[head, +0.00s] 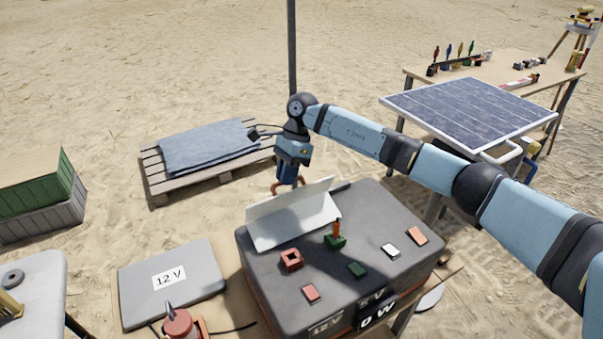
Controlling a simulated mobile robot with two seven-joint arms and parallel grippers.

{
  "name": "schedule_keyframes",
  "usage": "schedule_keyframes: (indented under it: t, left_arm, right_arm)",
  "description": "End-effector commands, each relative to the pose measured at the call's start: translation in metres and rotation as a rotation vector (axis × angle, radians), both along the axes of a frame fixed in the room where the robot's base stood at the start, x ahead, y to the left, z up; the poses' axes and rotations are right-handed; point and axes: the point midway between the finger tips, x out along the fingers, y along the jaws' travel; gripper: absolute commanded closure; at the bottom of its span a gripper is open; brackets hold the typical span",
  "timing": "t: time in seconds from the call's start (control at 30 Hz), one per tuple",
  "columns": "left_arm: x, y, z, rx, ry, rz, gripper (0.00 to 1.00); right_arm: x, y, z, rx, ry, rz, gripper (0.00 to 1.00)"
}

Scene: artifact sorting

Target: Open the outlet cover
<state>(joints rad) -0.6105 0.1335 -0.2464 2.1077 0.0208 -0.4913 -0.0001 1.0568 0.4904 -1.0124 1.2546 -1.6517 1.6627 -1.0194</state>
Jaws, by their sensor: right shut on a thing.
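The outlet cover (292,219) is a white bent panel on the top of the grey power box (325,258). It stands tilted up along the box's back left edge. My right gripper (287,187) reaches down from the right arm to the cover's far upper edge. Its orange fingers are shut on the cover, and their tips are partly hidden behind it. Whatever lies behind the cover is hidden.
Red, green and white blocks and an orange-handled piece (337,236) sit on the box top. A solar panel (470,110) stands at right. A pallet (160,189) holds a blue-grey cloth behind.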

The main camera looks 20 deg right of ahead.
Motion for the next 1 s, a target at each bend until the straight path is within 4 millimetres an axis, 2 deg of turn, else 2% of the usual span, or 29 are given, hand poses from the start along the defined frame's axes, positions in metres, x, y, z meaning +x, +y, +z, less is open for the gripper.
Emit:
schedule_keyframes:
  t: [0.2,0.53,1.0]
  left_arm:
    - [0.002,-0.002,-0.011,0.001,-0.011,-0.001,1.00]
    - [0.003,-0.002,-0.012,0.002,-0.032,-0.006,1.00]
    - [0.004,-0.004,-0.007,-0.007,-0.043,-0.009,1.00]
  right_arm:
    - [0.012,0.003,-0.011,-0.007,0.015,-0.003,1.00]
    - [0.028,0.006,-0.021,-0.017,0.093,-0.003,1.00]
    - [0.033,0.006,-0.022,-0.021,0.139,-0.003,1.00]
